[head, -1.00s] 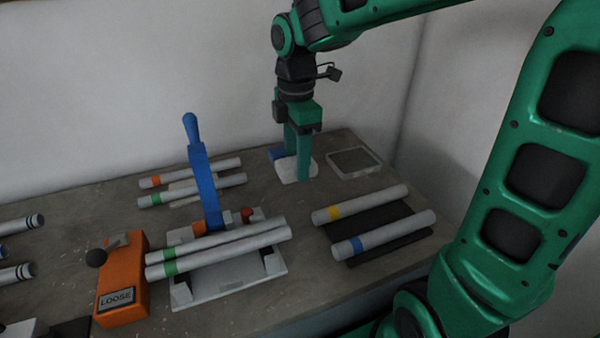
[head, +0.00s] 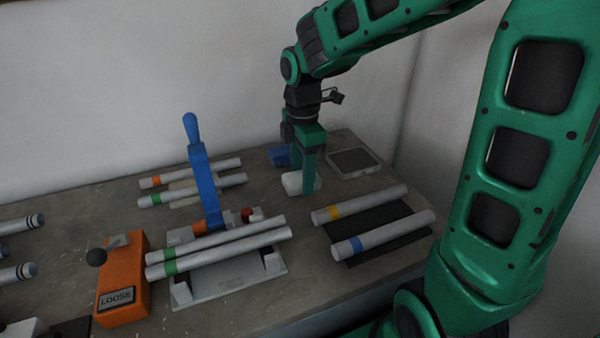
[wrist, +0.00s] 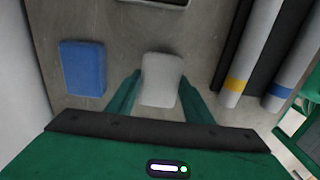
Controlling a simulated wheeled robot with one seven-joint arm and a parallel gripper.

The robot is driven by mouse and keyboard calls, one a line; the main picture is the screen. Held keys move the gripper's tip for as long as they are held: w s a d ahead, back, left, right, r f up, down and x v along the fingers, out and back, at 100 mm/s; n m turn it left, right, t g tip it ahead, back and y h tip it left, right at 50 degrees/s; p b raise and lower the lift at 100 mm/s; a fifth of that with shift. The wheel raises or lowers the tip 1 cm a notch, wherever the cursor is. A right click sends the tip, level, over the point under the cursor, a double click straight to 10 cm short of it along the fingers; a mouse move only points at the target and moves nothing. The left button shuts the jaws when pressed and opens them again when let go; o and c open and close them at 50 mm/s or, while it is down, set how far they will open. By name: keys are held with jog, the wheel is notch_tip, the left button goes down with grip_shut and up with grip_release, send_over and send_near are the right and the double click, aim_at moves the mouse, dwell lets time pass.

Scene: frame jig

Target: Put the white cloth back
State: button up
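The white cloth (head: 298,184) is a small pale folded pad near the back right of the bench. In the wrist view, the cloth (wrist: 161,80) fills the space between my two fingertips. My gripper (head: 303,172) points down, and its fingers flank the cloth. In the wrist view, my gripper (wrist: 160,80) looks shut on the cloth's two sides. I cannot tell whether the cloth touches the bench top.
A blue block (head: 280,155) sits behind the cloth, left of it in the wrist view (wrist: 82,68). A pale-rimmed dark tray (head: 377,158) lies right. Tubes lie on a black rest (head: 372,225). A blue lever (head: 203,175) stands left, beside an orange box marked LOOSE (head: 125,270).

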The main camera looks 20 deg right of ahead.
jog(key=o, duration=0.4)
jog(key=shift+c, duration=0.2)
jog(key=shift+r, duration=0.1)
notch_tip(320, 180, up, 12)
dwell(0.6)
